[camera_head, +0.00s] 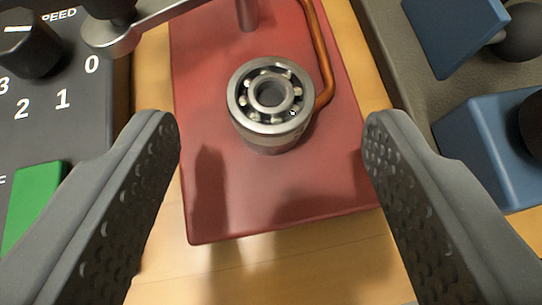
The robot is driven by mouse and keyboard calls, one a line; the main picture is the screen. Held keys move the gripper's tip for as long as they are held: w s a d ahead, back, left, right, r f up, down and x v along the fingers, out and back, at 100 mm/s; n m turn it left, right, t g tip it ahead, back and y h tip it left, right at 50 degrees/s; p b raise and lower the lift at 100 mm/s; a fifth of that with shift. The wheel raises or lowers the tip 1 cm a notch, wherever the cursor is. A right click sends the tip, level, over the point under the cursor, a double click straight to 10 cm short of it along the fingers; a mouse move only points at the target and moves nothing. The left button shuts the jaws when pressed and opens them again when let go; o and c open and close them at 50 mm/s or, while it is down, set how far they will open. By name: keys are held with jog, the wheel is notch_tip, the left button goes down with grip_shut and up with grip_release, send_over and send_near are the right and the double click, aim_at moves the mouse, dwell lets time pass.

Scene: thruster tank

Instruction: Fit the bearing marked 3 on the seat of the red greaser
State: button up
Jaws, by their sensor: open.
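A steel ball bearing (270,92) is in the upper middle of the head camera view, with its balls and dark centre hole facing up. It sits at the top of a short round metal seat (270,145) on the red greaser (220,205). I cannot make out a number on the bearing. My gripper (272,130) is open. Its two dark, dimpled fingers stand apart on the left and right of the bearing and do not touch it.
A copper pipe (322,60) curves close to the bearing's right side. A metal post (247,14) and a lever arm (150,22) stand behind. A dark speed panel (90,125) with a green button (34,200) is left. Blue blocks (490,135) are right.

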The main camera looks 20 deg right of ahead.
jog(key=p+v, duration=0.1)
jog(key=v, duration=1)
jog(key=shift+r, duration=0.15)
dwell(0.3)
jog(key=w+a+r+n+t, duration=0.1)
jog(key=w+a+r, duration=0.1)
jog(key=a+r, duration=0.5)
jog(key=w+a+r+n+t, duration=0.1)
jog(key=w+a+r, duration=0.15)
jog(key=r, duration=0.85)
jog(key=w+a+r+t, duration=0.1)
jog(key=a+r, duration=0.4)
jog(key=r, duration=0.3)
jog(key=s+a+r+n+t+y, duration=0.1)
jog(key=s+a+r, duration=0.3)
jog(key=a+r, duration=0.4)
jog(key=s+a+r+n+t+y, duration=0.1)
jog(key=s+a+r+n+y, duration=0.1)
jog(key=a+r, duration=0.7)
jog(key=shift+s+r+y, duration=0.75)
jog(key=shift+s+y, duration=0.15)
